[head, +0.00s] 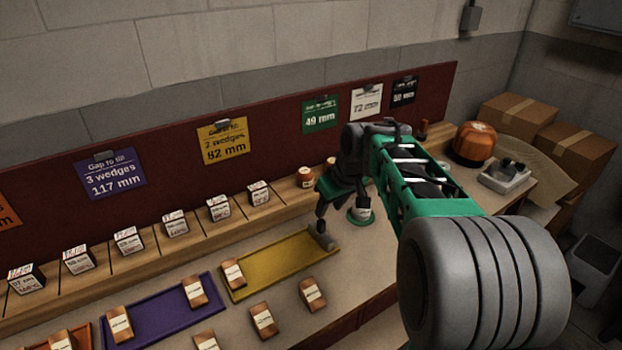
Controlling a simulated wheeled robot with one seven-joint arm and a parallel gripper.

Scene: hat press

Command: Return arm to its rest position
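My arm reaches over the bench from the right, with a green link and a thick grey ribbed joint in front. My gripper (333,216) points down at the right end of the yellow tray (283,262). One grey fingertip shows low over that end. The other fingertip is not clear, so I cannot tell the opening or whether anything is held. A small green-based item with a white label (361,213) stands just right of the gripper, partly covered by my arm.
A wedge (233,273) lies at the yellow tray's left end. More wedges lie on the purple tray (160,318) and bench front. Labelled blocks (127,240) line the back shelf below gap signs (223,140). An orange domed object (474,143) and cardboard boxes (575,150) are at right.

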